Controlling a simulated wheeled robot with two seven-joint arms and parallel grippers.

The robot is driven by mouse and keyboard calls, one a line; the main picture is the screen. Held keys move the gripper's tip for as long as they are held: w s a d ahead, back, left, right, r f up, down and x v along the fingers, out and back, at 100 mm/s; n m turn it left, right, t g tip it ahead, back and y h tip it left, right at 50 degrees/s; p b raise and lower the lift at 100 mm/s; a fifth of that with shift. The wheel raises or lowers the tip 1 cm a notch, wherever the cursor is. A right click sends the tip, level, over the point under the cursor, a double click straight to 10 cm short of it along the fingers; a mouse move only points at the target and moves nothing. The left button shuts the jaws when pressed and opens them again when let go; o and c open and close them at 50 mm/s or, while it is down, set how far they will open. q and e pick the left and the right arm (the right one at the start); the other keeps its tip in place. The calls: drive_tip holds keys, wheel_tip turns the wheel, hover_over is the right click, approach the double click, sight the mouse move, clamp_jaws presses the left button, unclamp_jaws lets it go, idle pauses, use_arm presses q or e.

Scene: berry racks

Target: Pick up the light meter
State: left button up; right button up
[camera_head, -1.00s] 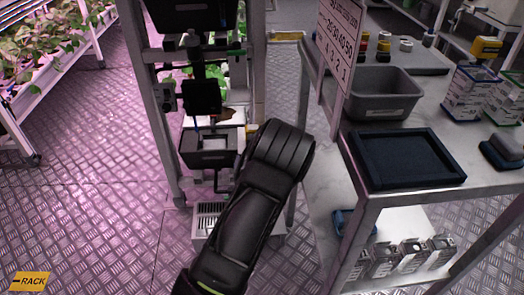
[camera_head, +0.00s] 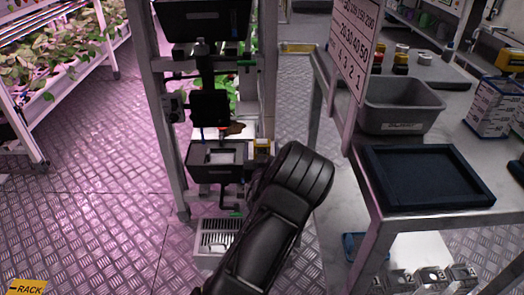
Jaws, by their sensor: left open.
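A small yellow-and-dark object (camera_head: 262,146) shows just beyond my left wrist, at the right of a black bin on the metal rack. It may be the light meter, but it is too small and too covered to be sure. My left arm reaches up from the bottom middle. My left gripper (camera_head: 254,166) is open at the far end of this arm, mostly hidden behind the thick black wrist, close to the rack's black bin (camera_head: 213,171). I cannot tell whether it touches anything. My right gripper is not in view.
The rack's metal post (camera_head: 167,130) stands left of my arm. A bench on the right holds a dark blue tray (camera_head: 474,197), a grey bin (camera_head: 402,128) and boxes; a number sign (camera_head: 356,50) stands at its edge. Patterned metal floor is clear at the left.

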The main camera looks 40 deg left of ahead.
sight(262, 140)
use_arm(q)
drive_tip(key=x, duration=0.1)
drive_tip(key=b+x, duration=0.2)
drive_tip(key=x, duration=0.1)
drive_tip(key=shift+w+f, duration=0.1)
drive_tip(key=shift+f, duration=0.15)
drive_tip(key=shift+w+a+r, duration=0.1)
drive_tip(key=shift+w+a, duration=0.25)
drive_tip(key=shift+w, duration=0.05)
drive_tip(key=shift+c, duration=0.2)
drive_tip(key=c, duration=1.5)
